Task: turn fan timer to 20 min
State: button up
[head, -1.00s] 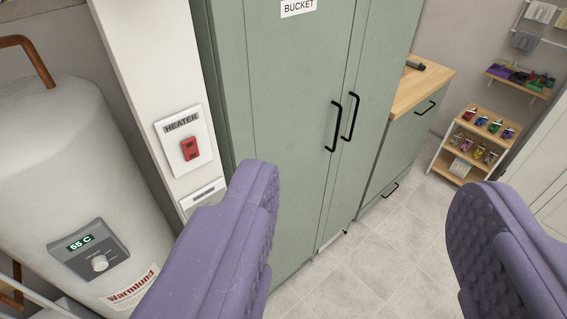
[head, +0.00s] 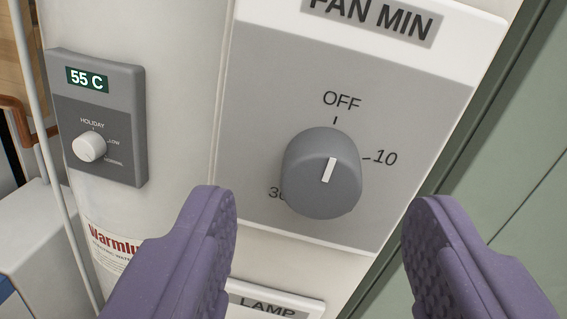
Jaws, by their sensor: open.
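The fan timer panel (head: 420,110) is a grey plate labelled FAN MIN, tilted in the picture. Its round grey knob (head: 310,185) carries a white mark that points up at about OFF. The labels OFF at the top, 10 at the right and part of 30 at the lower left show; the knob hides the scale below it. My gripper (head: 319,205) is open and empty. Its two purple fingers are wide apart, one low to the left and one low to the right of the knob in the picture. Neither visibly touches it.
A LAMP plate (head: 268,306) sits just below the fan panel, partly behind the left finger. At left is the white water heater (head: 185,100) with its grey control box (head: 115,165) reading 55 C. A green cabinet (head: 520,170) stands at right.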

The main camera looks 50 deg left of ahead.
aim_at(321, 175)
jog(key=shift+x, duration=1.35)
jog(key=shift+d, duration=0.1)
jog(key=shift+c, duration=0.4)
jog(key=c, duration=1)
jog(key=shift+o, duration=0.2)
